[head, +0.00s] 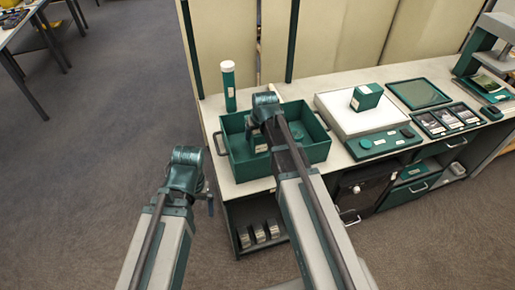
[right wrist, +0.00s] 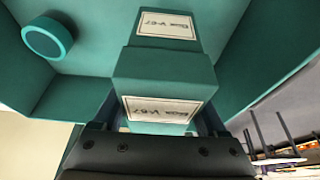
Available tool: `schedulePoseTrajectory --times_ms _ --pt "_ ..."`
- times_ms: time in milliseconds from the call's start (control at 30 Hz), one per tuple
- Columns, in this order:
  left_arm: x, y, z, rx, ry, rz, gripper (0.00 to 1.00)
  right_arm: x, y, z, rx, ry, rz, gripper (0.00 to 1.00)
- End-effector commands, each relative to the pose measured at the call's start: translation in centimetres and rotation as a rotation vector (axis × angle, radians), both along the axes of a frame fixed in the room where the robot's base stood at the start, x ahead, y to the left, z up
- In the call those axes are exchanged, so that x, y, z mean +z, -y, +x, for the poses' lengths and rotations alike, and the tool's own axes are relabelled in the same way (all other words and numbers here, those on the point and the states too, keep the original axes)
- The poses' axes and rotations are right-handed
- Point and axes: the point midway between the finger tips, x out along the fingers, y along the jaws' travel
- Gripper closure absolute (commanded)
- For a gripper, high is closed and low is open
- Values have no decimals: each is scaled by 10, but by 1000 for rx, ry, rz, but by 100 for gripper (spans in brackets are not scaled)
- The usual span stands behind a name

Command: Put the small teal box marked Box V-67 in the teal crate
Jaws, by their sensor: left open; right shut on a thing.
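The small teal box marked Box V-67 (right wrist: 165,75) has white labels that appear upside down in the right wrist view. My right gripper (right wrist: 160,118) is shut on it, one finger on each side. In the head view the box (head: 260,146) is partly hidden by my right arm and sits within the outline of the open teal crate (head: 240,172). I cannot tell whether it touches the crate's floor. The crate's walls surround the box in the right wrist view. My left gripper (head: 209,203) is open and empty, left of the crate and in front of the counter.
A round teal piece (right wrist: 47,37) lies in the crate. A teal tube with a white cap (head: 229,88) stands behind it. To the right are another teal box (head: 366,97) on a white-topped case (head: 345,118), a flat tray (head: 419,93) and a divided tray (head: 447,119).

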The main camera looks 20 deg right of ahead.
Motion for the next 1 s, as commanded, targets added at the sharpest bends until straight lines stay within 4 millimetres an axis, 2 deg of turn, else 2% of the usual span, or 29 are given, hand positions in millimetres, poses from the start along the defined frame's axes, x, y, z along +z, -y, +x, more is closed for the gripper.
schedulePoseTrajectory --times_ms 33,267,600,1000 --pt "-10 0 0 0 0 0 0 -10 0 0 0 0 0 100" --pt "-10 0 0 0 0 0 0 -10 0 0 0 0 0 100" --pt "-47 0 0 0 0 0 0 -47 0 0 -1 0 0 100" --pt "-48 0 0 0 0 0 0 -48 0 0 -1 0 0 100"
